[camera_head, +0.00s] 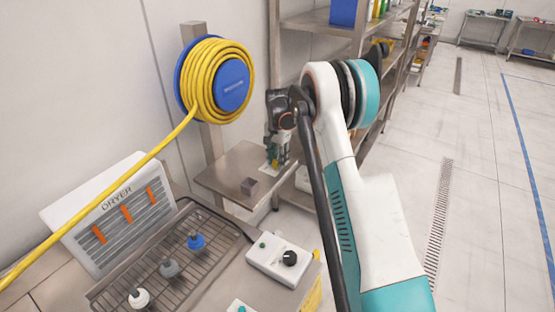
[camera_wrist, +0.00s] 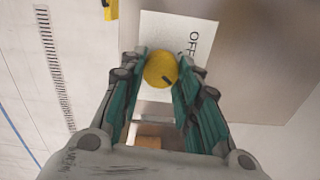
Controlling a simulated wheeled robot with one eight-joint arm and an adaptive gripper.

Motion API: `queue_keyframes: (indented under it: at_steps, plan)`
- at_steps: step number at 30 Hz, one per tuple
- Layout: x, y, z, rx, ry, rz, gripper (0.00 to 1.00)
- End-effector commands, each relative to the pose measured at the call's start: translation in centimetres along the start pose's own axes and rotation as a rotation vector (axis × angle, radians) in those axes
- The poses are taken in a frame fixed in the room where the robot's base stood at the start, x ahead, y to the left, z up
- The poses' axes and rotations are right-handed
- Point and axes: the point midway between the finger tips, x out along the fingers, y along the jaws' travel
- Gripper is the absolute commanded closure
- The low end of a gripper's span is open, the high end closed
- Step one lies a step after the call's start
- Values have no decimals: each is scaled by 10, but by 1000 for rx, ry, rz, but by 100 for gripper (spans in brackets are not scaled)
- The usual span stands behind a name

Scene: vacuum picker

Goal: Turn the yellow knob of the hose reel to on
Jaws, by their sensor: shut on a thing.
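The yellow knob (camera_wrist: 160,69) sits between the two teal fingers of my gripper (camera_wrist: 163,62) in the wrist view, and the gripper is shut on it. A short dark mark shows on the knob's face. Behind it is a white plate (camera_wrist: 165,28) with the word OFF to the right of the knob; any other lettering is hidden or unreadable. In the head view the hose reel (camera_head: 232,85) is blue with yellow hose wound on it, on a metal post. My gripper (camera_head: 278,152) is below and right of the reel there, and the knob cannot be made out clearly.
A shelf (camera_head: 305,20) stands behind my arm; floor at right is clear.

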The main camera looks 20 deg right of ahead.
Motion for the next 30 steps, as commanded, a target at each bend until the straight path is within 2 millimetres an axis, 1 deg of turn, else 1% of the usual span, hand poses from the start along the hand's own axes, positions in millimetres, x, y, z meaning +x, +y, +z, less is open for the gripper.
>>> queue_keyframes:
  at_steps: [11, 12, 13, 14, 25, 28, 30]
  plan:
    - [0, 0, 0, 3, 0, -1, 94]
    - [0, 0, 0, 3, 0, -1, 61]
    - [0, 0, 0, 3, 0, -1, 54]
    - [0, 0, 0, 3, 0, -1, 49]
    - [-2, 0, 0, 2, 0, 0, 49]
    - [-10, 0, 0, 2, 0, 0, 49]
    - [-21, 0, 0, 2, 0, 0, 49]
